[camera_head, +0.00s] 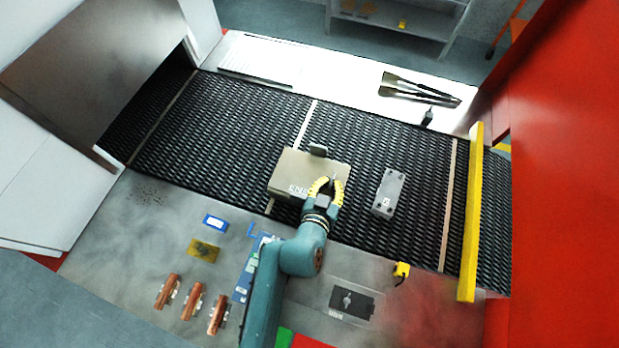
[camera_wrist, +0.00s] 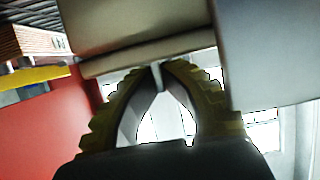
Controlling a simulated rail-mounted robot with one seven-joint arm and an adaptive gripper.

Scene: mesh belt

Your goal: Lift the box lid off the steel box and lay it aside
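The beige steel box (camera_head: 285,178) sits on the black mesh belt, with lettering on its near side. Its box lid (camera_head: 318,168) is the flat beige top; I cannot tell whether there is a gap under it. My gripper (camera_head: 333,181) is at the right part of the lid, its yellow-edged fingers curved together. In the wrist view, the fingertips of my gripper (camera_wrist: 160,68) nearly meet around a narrow pale piece, which looks like part of the lid. A beige surface (camera_wrist: 140,25) fills the top of that view. The inside of the box is hidden.
A grey box (camera_head: 388,192) lies on the belt to the right. A small dark block (camera_head: 318,150) is at the far edge of the steel box. A yellow bar (camera_head: 471,215) crosses the belt's right end. The belt's left part is clear. Copper-coloured pieces (camera_head: 193,301) lie on the near table.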

